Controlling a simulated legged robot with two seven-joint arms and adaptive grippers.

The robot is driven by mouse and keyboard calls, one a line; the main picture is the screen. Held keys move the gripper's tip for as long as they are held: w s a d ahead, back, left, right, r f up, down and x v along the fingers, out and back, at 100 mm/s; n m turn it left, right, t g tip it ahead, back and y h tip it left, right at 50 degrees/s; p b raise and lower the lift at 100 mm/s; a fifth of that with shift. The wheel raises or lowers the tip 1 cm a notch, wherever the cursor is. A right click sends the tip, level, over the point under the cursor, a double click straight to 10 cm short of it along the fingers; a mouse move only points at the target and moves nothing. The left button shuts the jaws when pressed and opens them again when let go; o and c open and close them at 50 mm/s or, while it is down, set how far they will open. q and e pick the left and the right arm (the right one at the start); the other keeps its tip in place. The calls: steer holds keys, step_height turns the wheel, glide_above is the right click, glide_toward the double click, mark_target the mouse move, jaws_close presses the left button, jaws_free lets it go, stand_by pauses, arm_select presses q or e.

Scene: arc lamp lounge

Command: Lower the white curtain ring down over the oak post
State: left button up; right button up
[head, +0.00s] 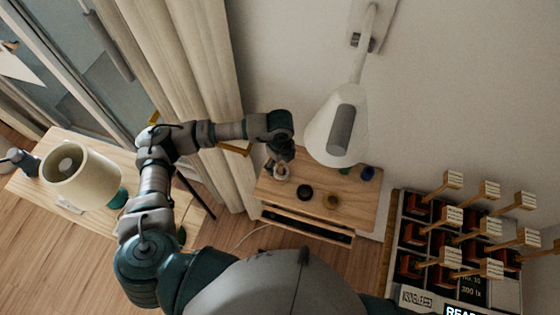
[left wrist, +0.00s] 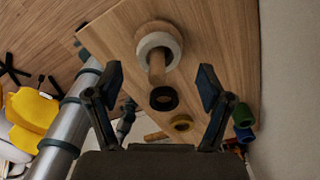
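The white curtain ring (left wrist: 171,45) shows in the left wrist view around the pale oak post (left wrist: 157,70), close to a round brown base. The ring also shows in the head view (head: 282,174) on the left part of the wooden cabinet top, just below my left gripper (head: 282,157). In the left wrist view the two dark fingers of my left gripper (left wrist: 161,84) stand wide apart with nothing held between them. The ring and post lie beyond the fingertips. In the head view the hand partly hides the post. My right gripper is not in view.
The wooden cabinet top (head: 310,176) also holds a black ring (head: 304,191), a mustard ring (head: 332,201), a green piece (head: 344,170) and a blue piece (head: 367,174). A white lamp shade (head: 322,128) hangs close on the right. A curtain (head: 195,70) hangs behind my arm.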

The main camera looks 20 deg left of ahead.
arm_select(q)
steer(key=shift+r, duration=0.1)
steer(key=shift+a+r, duration=0.1)
steer(key=shift+r, duration=0.25)
step_height(320, 180, up, 11)
steer(key=shift+d, duration=0.4)
steer(key=shift+a, duration=0.1)
